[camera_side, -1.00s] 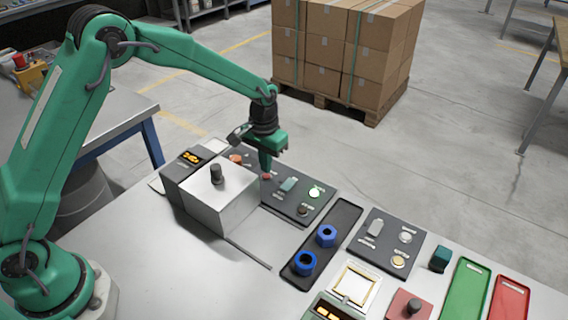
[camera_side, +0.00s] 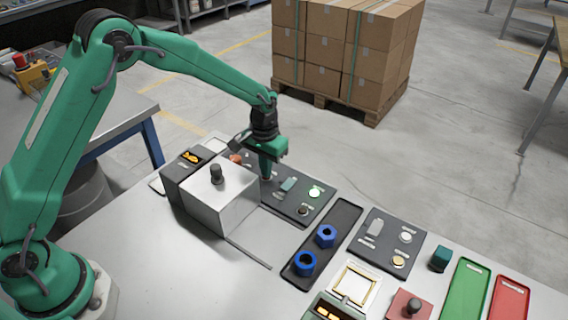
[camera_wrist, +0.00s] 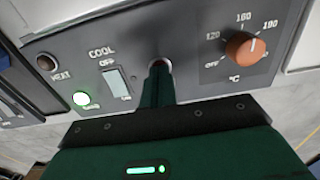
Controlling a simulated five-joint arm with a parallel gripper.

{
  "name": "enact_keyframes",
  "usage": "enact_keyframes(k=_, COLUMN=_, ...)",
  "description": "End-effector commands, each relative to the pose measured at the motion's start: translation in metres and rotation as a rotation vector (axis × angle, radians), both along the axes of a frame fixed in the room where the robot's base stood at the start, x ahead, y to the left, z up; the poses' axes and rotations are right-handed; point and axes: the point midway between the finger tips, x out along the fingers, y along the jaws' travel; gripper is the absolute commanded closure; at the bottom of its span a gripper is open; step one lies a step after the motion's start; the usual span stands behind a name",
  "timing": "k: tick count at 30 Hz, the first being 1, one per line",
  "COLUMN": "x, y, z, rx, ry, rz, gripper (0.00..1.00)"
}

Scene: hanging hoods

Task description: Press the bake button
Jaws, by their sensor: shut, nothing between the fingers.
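My gripper (camera_side: 266,176) is shut and empty, pointing down at the dark control panel (camera_side: 313,205) beside the white hooded box. In the wrist view, the tip of my gripper (camera_wrist: 160,74) is right at a small round reddish button (camera_wrist: 160,64), between the COOL switch and the orange temperature knob. Only a dark red sliver of this button shows, and its label is hidden. The tip appears to be on it, but I cannot tell how far it is pressed. The COOL switch (camera_wrist: 117,83) and the orange knob (camera_wrist: 244,46) are clear of the fingers.
A lit green button (camera_wrist: 81,99) and a dark button (camera_wrist: 46,62) are on the same panel. The white box (camera_side: 215,200) with a black knob stands close to my gripper. A black tray (camera_side: 322,238) with blue nuts and a second panel (camera_side: 388,243) lie further right.

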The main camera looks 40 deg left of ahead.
Motion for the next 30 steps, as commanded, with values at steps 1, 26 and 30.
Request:
enact_keyframes(k=1, x=0.0, y=0.0, z=-0.001, rx=0.0, ry=0.001, rz=0.0, gripper=1.0)
enact_keyframes(k=26, x=0.0, y=0.0, z=0.017, rx=0.0, ry=-0.002, rz=0.0, gripper=1.0)
enact_keyframes(k=30, x=0.001, y=0.0, z=0.027, rx=0.0, ry=-0.002, rz=0.0, gripper=1.0)
